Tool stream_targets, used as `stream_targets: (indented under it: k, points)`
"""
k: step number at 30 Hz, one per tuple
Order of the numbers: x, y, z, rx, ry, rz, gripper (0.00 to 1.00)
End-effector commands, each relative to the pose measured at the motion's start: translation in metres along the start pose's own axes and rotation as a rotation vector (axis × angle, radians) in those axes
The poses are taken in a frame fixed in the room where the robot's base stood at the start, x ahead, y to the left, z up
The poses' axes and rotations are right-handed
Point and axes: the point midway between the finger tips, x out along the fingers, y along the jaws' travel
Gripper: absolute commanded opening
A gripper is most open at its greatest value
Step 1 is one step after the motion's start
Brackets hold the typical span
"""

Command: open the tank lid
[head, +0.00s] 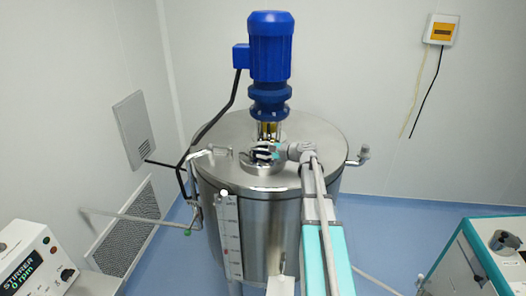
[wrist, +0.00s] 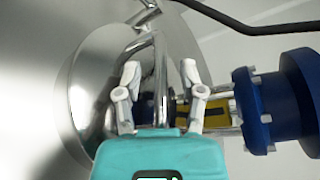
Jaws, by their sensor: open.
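The steel tank (head: 250,235) stands upright in the middle of the head view. Its small round lid (head: 262,168) is on the tank top, in front of the blue stirrer motor, and looks shut. In the wrist view the shiny domed lid (wrist: 88,85) fills the centre left, with a bent metal bar handle (wrist: 160,70) on it. My gripper (head: 263,151) is over the lid. In the wrist view my gripper (wrist: 161,72) is open, with the handle showing between its two fingers. Contact with the handle cannot be told. My gripper hides part of the lid.
The blue stirrer motor (head: 270,50) rises just behind the lid; its yellow-marked shaft mount is close to my gripper. A pipe (head: 200,158) stands at the left of the tank top. A stirrer control box (head: 32,262) is at lower left, and a white-and-teal machine (head: 490,250) at lower right.

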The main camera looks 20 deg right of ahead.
Motion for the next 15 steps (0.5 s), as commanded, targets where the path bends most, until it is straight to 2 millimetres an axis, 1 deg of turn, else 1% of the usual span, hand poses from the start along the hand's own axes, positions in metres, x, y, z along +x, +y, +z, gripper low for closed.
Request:
stream_targets:
  k: [4,8,9,11,12,15]
  points:
    - [-0.0002,0.0000,0.0001,0.000,0.000,0.000,0.51]
    - [-0.0003,0.0000,0.0001,0.000,0.000,0.000,0.27]
    - [-0.0003,0.0000,0.0000,0.000,0.000,0.000,0.20]
    - [-0.0003,0.0000,0.0000,0.000,0.000,0.000,0.08]
    - [-0.0003,0.0000,0.0000,0.000,0.000,0.000,0.01]
    - [-0.0004,0.0003,0.0001,0.000,0.000,0.001,0.00]
